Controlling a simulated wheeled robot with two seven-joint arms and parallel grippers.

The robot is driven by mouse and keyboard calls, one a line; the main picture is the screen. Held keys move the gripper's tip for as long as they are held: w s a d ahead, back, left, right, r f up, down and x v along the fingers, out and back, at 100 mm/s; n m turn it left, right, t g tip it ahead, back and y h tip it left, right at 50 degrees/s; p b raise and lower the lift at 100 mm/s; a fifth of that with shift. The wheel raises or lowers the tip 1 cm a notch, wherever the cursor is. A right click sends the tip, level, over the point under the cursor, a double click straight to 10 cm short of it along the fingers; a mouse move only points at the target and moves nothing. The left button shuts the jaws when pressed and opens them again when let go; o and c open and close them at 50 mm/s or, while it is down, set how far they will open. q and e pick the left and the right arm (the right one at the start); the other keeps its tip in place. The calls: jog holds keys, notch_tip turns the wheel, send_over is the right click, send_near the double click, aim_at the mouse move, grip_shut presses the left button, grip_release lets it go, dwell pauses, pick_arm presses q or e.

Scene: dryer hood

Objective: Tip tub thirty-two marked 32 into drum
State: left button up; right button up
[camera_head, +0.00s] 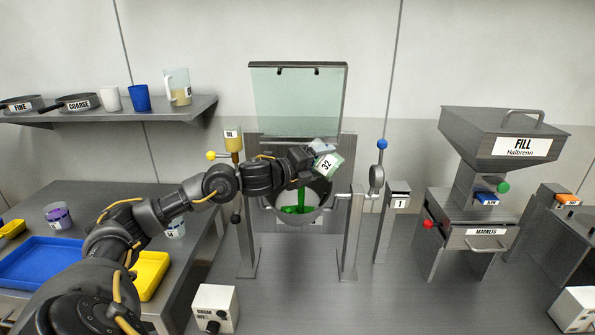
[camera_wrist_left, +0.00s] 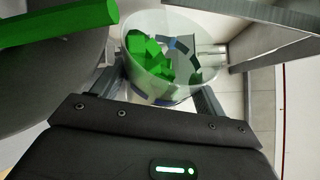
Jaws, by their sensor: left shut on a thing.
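Tub thirty-two (camera_head: 326,167), a small tub with a white label reading 32, is tilted over the drum. My left gripper (camera_head: 310,153) is shut on it. In the left wrist view the tub (camera_wrist_left: 185,75) looks translucent, with green contents inside, between the two fingers. A green stream runs down from the tub into the open grey drum (camera_head: 322,204), and green material lies in the drum. The drum's wall also shows in the left wrist view (camera_wrist_left: 45,95). My right gripper is out of view.
A clear hood (camera_head: 298,100) stands raised behind the drum. A post with a blue knob (camera_head: 382,144) and the fill hopper (camera_head: 500,135) stand to the right. A drum switch box (camera_head: 214,309) is in front. Trays, including a blue one (camera_head: 40,262), lie left.

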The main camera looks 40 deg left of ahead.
pick_arm(q)
jog(key=shift+s+a+r, duration=0.1)
jog(key=shift+s+r, duration=0.05)
jog(key=shift+r, duration=0.05)
jog(key=shift+n, duration=0.4)
jog(key=shift+r+t, duration=0.2)
jog(key=shift+t, duration=0.1)
jog(key=shift+a+n, duration=0.15)
jog(key=shift+n, duration=0.15)
jog(key=shift+s+a+r+h, duration=0.1)
jog(key=shift+a+h, duration=0.1)
jog(key=shift+h, duration=0.1)
jog(key=shift+w+a, duration=0.1)
jog(key=shift+w, duration=0.1)
jog(key=shift+n, duration=0.3)
